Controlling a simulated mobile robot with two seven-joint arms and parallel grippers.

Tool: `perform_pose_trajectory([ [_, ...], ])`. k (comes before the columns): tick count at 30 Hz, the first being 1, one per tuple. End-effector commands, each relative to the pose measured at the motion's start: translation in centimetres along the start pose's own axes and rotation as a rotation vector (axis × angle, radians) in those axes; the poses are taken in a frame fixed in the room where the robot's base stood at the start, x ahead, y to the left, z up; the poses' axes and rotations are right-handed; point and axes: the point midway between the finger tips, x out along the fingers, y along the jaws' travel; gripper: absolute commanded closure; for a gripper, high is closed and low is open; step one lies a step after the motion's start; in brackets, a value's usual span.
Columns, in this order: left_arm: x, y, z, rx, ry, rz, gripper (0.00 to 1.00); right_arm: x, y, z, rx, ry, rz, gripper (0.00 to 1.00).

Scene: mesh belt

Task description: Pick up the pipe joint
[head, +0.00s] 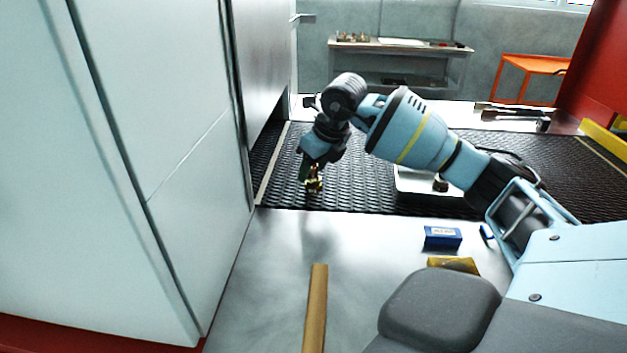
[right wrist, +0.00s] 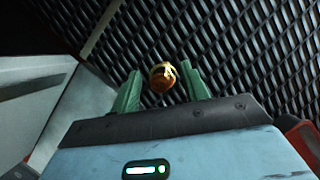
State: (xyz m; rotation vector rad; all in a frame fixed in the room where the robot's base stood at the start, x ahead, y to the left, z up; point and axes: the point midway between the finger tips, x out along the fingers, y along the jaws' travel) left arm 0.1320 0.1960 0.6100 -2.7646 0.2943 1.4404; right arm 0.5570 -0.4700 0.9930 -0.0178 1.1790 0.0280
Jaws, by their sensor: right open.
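The pipe joint (head: 314,184) is a small brass-coloured piece at the black mesh belt (head: 350,185), below my right gripper (head: 312,172) in the head view. In the right wrist view the pipe joint (right wrist: 162,77) shows between the two green fingers of the right gripper (right wrist: 160,85), a little nearer the right finger. The fingers are apart, with gaps beside the joint. I cannot tell how far the fingertips reach down around it. My left gripper is not in view.
A white tray (head: 410,184) with a small brown item (head: 440,184) sits on the belt behind my right arm. A blue box (head: 443,237), a yellow item (head: 453,264) and a brown bar (head: 316,305) lie on the metal surface. A tall pale cabinet (head: 130,150) stands close on the left.

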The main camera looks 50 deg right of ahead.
Motion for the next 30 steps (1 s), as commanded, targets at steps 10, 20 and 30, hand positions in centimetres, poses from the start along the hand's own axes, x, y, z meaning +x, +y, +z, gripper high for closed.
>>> perform_pose_trajectory([
  [10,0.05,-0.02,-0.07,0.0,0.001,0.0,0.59,0.12,-0.03,0.02,0.0,-0.001,-0.001,0.68],
  [20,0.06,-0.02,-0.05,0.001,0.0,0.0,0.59,0.04,-0.04,0.07,0.0,-0.003,-0.001,1.0],
  [30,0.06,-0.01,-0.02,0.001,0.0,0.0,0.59,-0.34,-0.04,0.27,0.0,-0.005,0.0,1.0],
])
